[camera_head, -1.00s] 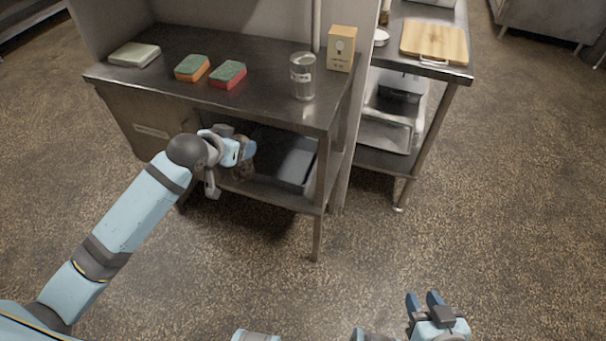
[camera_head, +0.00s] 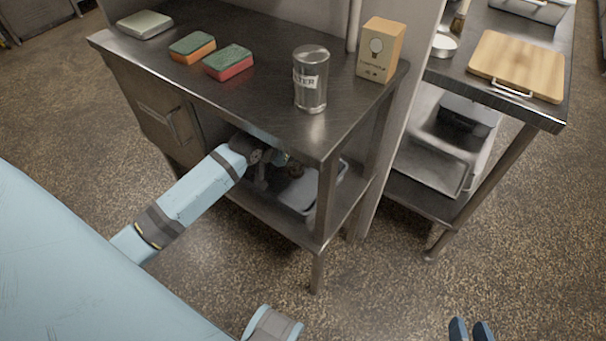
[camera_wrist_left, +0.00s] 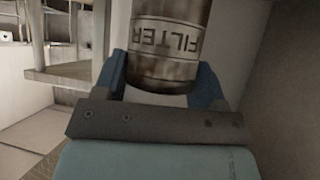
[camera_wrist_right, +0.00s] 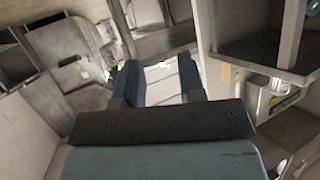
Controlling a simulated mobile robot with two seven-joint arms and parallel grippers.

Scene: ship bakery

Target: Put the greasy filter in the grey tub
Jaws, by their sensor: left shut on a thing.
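The greasy filter (camera_wrist_left: 165,62), a brown-stained cylinder labelled FILTER, is held between the fingers of my left gripper (camera_wrist_left: 163,80) in the left wrist view. In the head view my left gripper (camera_head: 278,158) reaches under the tabletop, and the filter there is mostly hidden in shade. The grey tub (camera_head: 298,199) sits on the lower shelf, partly hidden by the table leg and my arm. The filter appears above or at the tub; I cannot tell whether it touches. My right gripper (camera_head: 470,331) is open and empty at the bottom edge, away from the table.
On the tabletop (camera_head: 250,100) stand a clean filter can (camera_head: 311,92), a bulb box (camera_head: 380,52), an orange sponge (camera_head: 192,48), a red sponge (camera_head: 228,63) and a pale green block (camera_head: 145,24). A second table holds a cutting board (camera_head: 517,66). The front table leg (camera_head: 324,200) is near my left arm.

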